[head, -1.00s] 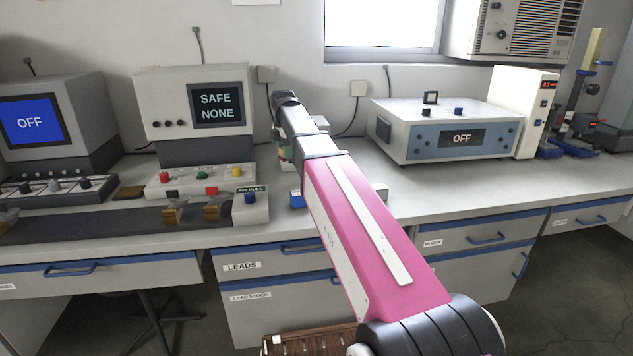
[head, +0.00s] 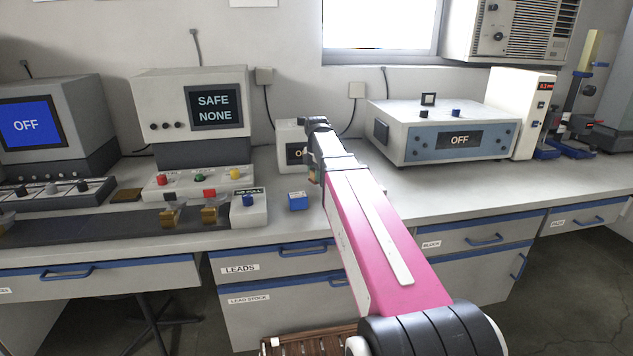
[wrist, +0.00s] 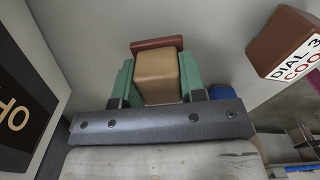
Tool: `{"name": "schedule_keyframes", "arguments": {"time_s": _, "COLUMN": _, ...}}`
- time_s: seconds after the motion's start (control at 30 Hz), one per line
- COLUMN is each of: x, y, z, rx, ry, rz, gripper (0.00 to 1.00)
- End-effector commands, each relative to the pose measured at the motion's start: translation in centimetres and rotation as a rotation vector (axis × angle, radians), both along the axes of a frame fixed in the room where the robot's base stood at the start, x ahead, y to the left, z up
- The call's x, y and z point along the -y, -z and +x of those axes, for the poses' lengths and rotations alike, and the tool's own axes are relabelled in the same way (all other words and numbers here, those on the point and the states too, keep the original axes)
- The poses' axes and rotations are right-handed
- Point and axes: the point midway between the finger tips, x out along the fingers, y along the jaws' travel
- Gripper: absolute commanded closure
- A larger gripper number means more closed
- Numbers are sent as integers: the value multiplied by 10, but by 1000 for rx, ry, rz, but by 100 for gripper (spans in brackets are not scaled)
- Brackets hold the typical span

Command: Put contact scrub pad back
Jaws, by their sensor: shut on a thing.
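A tan block with a reddish-brown strip at its far end, which looks like the contact scrub pad (wrist: 156,84), is held between the green fingers of my gripper (wrist: 156,62) in the wrist view. The gripper is shut on it. The reddish-brown end points away from the wrist, over the pale grey bench top. In the head view my pink arm reaches over the bench and hides most of the gripper and the pad. I cannot tell whether the pad touches the bench.
A blue block (head: 298,201) lies left of the arm. A small white unit (head: 290,140) stands behind it. A dark display panel (wrist: 25,115) is close at left in the wrist view; a brown block with a "DIAL 3" label (wrist: 285,45) is at right. Bench right of the arm (head: 440,190) is clear.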

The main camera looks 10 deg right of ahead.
Motion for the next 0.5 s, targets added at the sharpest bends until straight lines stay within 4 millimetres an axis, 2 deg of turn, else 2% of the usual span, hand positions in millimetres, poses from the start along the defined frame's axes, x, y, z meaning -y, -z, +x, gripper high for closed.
{"name": "schedule_keyframes", "arguments": {"time_s": 0.1, "x": 0, "y": 17, "z": -1, "rx": -1, "ry": 0, "rz": 1, "gripper": 88}}
{"name": "schedule_keyframes", "arguments": {"time_s": 0.2, "x": 0, "y": 26, "z": 0, "rx": -1, "ry": 0, "rz": 0, "gripper": 88}}
{"name": "schedule_keyframes", "arguments": {"time_s": 0.5, "x": 0, "y": 27, "z": 0, "rx": 0, "ry": 0, "rz": 0, "gripper": 88}}
